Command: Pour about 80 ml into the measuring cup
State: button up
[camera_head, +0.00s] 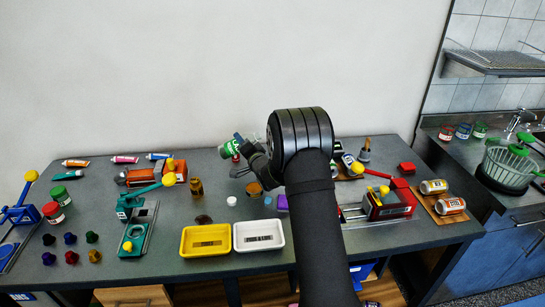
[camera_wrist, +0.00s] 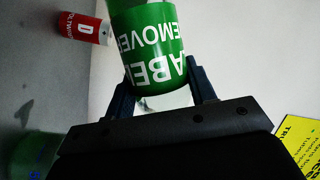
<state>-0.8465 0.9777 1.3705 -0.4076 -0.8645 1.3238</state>
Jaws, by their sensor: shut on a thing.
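My gripper (camera_wrist: 160,74) is shut on a green-labelled bottle (camera_wrist: 150,35), with one finger on each side of it. Its label reads "LABEL REMOVER". In the head view the bottle (camera_head: 231,148) is tilted to the left, held above the back middle of the table. My gripper in that view (camera_head: 246,147) is partly hidden by my own wrist. Below the bottle is a small clear vessel with red on it (camera_head: 238,170), which may be the measuring cup; its markings and any liquid are too small to tell. No stream of liquid is visible.
A brown bottle (camera_head: 196,187) and an amber jar (camera_head: 255,190) stand nearby. A yellow tray (camera_head: 184,250) and a white tray (camera_head: 240,247) lie in front. A red-labelled container (camera_wrist: 82,28) shows in the wrist view. Teal and red clamp-like devices flank the middle.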

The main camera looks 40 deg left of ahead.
jog(key=n, duration=0.1)
jog(key=d+f+n+h, duration=0.1)
jog(key=shift+w+n, duration=0.4)
jog(key=shift+r+n+g+h, duration=0.15)
jog(key=shift+n+g+h, duration=0.15)
jog(key=shift+n+h, duration=0.45)
jog(key=shift+s+a+f+n+h, duration=0.1)
jog(key=shift+f+n+h, duration=0.15)
jog(key=shift+f+n, duration=0.4)
jog(key=shift+s+a+r+n+h, duration=0.1)
jog(key=shift+r+n+h, duration=0.15)
jog(key=shift+n+h, duration=0.25)
jog(key=shift+a+n+h, duration=0.1)
jog(key=shift+n+h, duration=0.4)
jog(key=shift+n, duration=0.3)
jog(key=shift+n+t, duration=0.3)
jog(key=shift+t, duration=0.2)
jog(key=shift+f+n+h, duration=0.1)
jog(key=shift+n+h, duration=0.2)
jog(key=shift+h, duration=0.1)
dwell(0.6)
